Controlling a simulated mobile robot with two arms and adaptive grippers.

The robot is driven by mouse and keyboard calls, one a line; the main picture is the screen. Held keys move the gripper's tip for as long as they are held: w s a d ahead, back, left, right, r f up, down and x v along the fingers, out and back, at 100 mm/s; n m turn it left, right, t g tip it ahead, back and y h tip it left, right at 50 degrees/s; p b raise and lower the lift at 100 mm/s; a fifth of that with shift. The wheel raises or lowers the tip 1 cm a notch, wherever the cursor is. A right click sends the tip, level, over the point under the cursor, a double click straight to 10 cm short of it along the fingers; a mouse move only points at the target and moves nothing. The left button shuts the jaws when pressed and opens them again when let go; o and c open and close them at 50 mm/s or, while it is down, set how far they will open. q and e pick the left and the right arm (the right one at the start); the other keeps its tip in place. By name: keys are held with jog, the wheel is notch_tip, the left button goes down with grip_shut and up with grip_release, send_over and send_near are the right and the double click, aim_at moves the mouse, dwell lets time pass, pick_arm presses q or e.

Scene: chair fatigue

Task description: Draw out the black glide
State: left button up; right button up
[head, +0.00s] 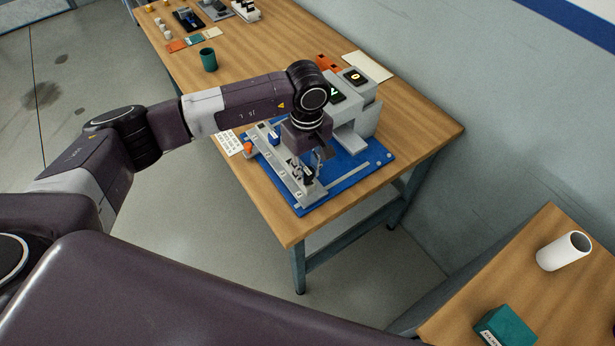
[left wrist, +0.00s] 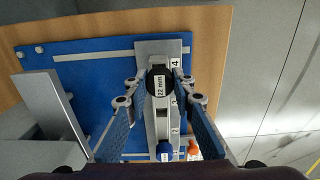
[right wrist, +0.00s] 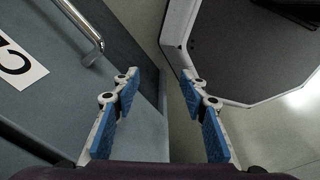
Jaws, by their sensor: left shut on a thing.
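The black glide (left wrist: 160,82), with a white label reading 22 mm, sits at the grey numbered rack (left wrist: 172,47), near the number 4 end. In the head view the black glide (head: 308,174) is partly covered by my gripper. My left gripper (left wrist: 160,90) points down over the rack, with a finger on each side of the glide, and is shut on it. The left gripper also shows in the head view (head: 312,165). I cannot tell whether the glide is clear of its slot. My right gripper (right wrist: 158,80) is open and empty, away from the rack.
The blue mat (head: 377,162) carries a grey machine (head: 362,115) close to my left gripper. A green cup (head: 208,60) stands farther back on the wooden table.

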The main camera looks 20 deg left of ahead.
pick_arm(q)
jog(key=shift+r+p, duration=0.4)
jog(key=shift+r, duration=0.85)
jog(key=shift+r, duration=0.1)
jog(key=shift+r+p, duration=0.65)
jog(key=shift+r, duration=1.25)
